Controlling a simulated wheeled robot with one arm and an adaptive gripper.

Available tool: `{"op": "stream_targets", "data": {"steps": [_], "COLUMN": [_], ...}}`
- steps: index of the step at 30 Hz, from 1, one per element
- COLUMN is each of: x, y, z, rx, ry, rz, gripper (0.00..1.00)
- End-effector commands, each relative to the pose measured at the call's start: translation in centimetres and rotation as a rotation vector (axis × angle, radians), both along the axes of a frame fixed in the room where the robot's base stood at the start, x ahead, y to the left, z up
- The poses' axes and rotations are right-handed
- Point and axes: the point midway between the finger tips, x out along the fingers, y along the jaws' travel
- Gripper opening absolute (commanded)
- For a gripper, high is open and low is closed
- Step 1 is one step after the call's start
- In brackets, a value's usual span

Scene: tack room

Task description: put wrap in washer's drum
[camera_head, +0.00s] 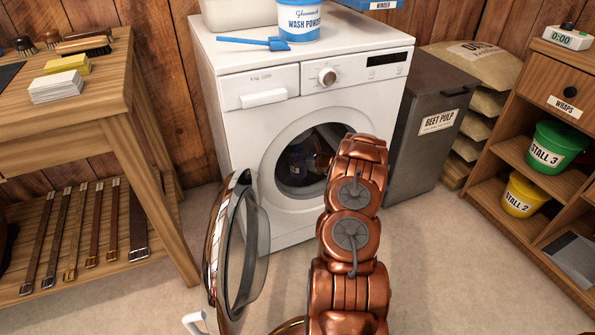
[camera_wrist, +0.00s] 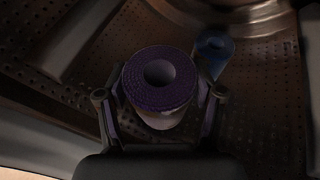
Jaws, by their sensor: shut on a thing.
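The white washer (camera_head: 232,135) stands against the wood wall with its round door (camera_head: 262,245) swung open to the left. My arm reaches into the drum opening and hides its right part in the head view. In the wrist view, my gripper (camera_wrist: 160,95) is shut on a rolled purple wrap (camera_wrist: 134,82), one finger on each side, its round end with a hollow centre facing the camera. The perforated metal drum wall (camera_wrist: 262,115) surrounds it. I cannot tell whether the wrap touches the drum. A blue roll (camera_wrist: 212,46) lies deeper in the drum, right of the wrap.
A wooden bench (camera_head: 110,95) stands left, a dark beet pulp bin (camera_head: 425,140) right of the washer. A shelf unit (camera_head: 520,150) holds green (camera_head: 555,145) and yellow (camera_head: 523,194) buckets. The open door stands close left of my arm; floor is clear between bench and door.

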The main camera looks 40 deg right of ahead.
Motion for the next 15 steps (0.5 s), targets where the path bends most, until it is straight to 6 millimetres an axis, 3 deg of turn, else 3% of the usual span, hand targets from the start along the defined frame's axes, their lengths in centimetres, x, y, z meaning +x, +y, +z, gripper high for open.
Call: {"op": "stream_targets", "data": {"steps": [1,3,10,15], "x": [0.2,0.5,0.5,0.3], "y": [0.5,0.7,0.6,0.5], "z": [-1.4,-2.3,-4.0,-6.4], "rx": [0.001,0.000,-0.002,-0.001], "ry": [0.002,0.000,-0.001,0.001], "rz": [0.008,0.011,0.011,0.009], "gripper": [0.29,0.29,0.29,0.29]}}
